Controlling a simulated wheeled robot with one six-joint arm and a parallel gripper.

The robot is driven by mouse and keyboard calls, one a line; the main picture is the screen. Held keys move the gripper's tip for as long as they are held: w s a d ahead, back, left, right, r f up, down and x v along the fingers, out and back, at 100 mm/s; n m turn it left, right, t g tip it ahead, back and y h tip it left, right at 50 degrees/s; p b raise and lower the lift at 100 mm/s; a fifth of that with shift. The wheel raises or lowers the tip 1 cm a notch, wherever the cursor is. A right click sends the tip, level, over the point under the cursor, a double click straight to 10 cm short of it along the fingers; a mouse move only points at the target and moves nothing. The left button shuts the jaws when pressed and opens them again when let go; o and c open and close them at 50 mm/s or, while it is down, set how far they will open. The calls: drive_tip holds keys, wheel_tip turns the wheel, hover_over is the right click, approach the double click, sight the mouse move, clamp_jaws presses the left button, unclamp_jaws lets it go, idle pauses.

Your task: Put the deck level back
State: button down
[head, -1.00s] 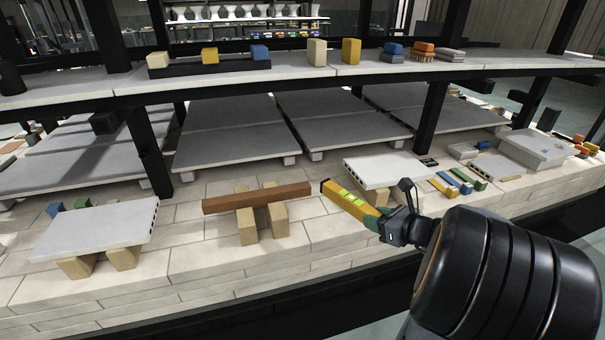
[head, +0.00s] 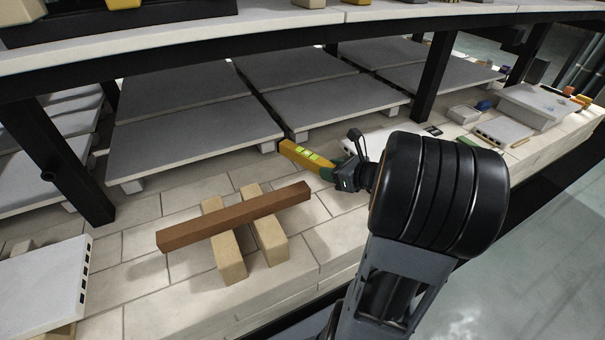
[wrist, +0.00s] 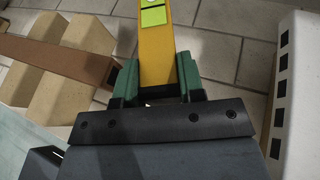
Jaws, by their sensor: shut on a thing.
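The deck level, a yellow bar with bright green vials (head: 305,157), is held by my gripper (head: 345,172) above the tiled deck. In the wrist view the yellow level (wrist: 155,45) sits between the green fingers of my gripper (wrist: 158,85), which are shut on it. It reaches away from the gripper, out of the top of that view. In the head view it points left toward the grey shelves. Part of the level is hidden inside the fingers.
A brown bar (head: 235,217) lies across two tan blocks (head: 226,255) left of my gripper. A white slab (head: 45,285) stands at the lower left. Another white slab (wrist: 300,90) is close on the right in the wrist view. Black posts (head: 435,75) carry the upper shelf. Tiled deck between is clear.

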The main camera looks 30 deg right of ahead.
sight(313, 182)
drive_tip(key=w+f+b, duration=0.1)
drive_tip(key=w+f, duration=0.1)
drive_tip(key=w, duration=0.1)
drive_tip(key=w+f+b, duration=0.1)
drive_tip(key=w+f, duration=0.1)
drive_tip(key=w, duration=0.1)
drive_tip(key=w+d+f+b, duration=0.1)
drive_tip(key=w+f+b, duration=0.1)
drive_tip(key=w+f, duration=0.1)
drive_tip(key=shift+w, duration=0.35)
drive_tip(key=shift+w+f+b, duration=0.5)
drive_tip(key=shift+w+f, duration=0.3)
drive_tip(key=shift+f, duration=0.15)
drive_tip(key=shift+f+b, duration=0.6)
drive_tip(key=shift+f, duration=0.9)
drive_tip(key=shift+f, duration=0.1)
drive_tip(key=shift+f, duration=0.15)
drive_tip(key=c, duration=0.7)
unclamp_jaws()
drive_tip(key=shift+c, duration=0.2)
